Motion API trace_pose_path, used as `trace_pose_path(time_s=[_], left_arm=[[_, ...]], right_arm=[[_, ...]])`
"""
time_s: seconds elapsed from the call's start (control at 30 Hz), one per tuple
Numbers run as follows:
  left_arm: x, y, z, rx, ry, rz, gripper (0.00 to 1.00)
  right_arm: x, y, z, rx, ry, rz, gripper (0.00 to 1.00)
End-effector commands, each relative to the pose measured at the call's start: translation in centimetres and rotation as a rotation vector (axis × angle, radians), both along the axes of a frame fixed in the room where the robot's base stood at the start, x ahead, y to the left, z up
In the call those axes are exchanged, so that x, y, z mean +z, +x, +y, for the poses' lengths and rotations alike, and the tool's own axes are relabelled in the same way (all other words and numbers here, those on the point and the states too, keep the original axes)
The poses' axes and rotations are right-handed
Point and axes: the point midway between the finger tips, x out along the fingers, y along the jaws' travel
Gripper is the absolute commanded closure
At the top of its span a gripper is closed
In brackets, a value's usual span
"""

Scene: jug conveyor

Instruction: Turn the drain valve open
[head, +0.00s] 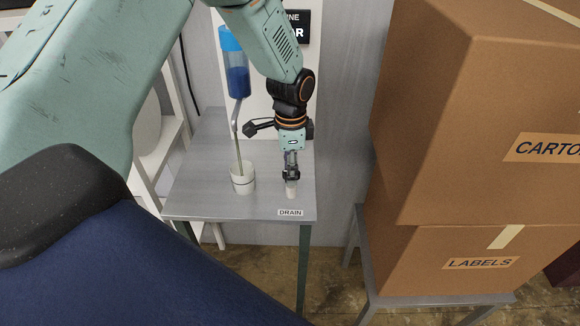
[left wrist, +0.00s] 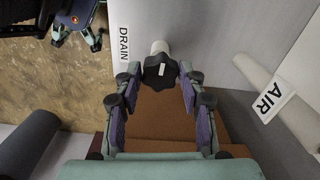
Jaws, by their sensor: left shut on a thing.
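The drain valve is a black lobed knob (left wrist: 160,73) on a short white pipe stub. The stub's pale end (head: 291,191) shows in the head view, just under my left gripper (head: 291,173), which points down at the grey table. In the left wrist view, my left gripper (left wrist: 160,78) has its fingers on either side of the knob and is shut on it. The DRAIN label (head: 290,212) is on the table's front edge, and it also shows beside the knob in the left wrist view (left wrist: 123,43). The knob is mostly hidden in the head view.
A white cup (head: 242,180) stands on the table (head: 210,197) left of my gripper, below a blue filter bowl (head: 233,65) with a thin tube. Large cardboard boxes (head: 440,245) are stacked at right. An AIR label (left wrist: 268,100) on a pale pipe shows in the wrist view.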

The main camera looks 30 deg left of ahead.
Motion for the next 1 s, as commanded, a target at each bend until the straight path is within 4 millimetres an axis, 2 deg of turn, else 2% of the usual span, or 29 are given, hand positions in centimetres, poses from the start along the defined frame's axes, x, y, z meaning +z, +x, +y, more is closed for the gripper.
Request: trace_pose_path(time_s=[0.3, 0.7, 0.73, 1.0], left_arm=[[0.37, 0.45, 0.02, 0.066, 0.000, -0.013, 0.91], [0.43, 0.56, 0.03, 0.072, 0.001, -0.016, 0.91], [0.43, 0.57, 0.03, 0.072, 0.001, -0.016, 0.58], [0.25, 0.33, 0.03, 0.070, 0.001, -0.010, 0.37]], right_arm=[[0.02, 0.00, 0.00, 0.000, 0.000, 0.000, 0.60], [0.03, 0.00, 0.00, 0.000, 0.000, 0.000, 0.60], [0.03, 0.00, 0.00, 0.000, 0.000, 0.000, 0.60], [0.02, 0.00, 0.00, 0.000, 0.000, 0.000, 0.60]])
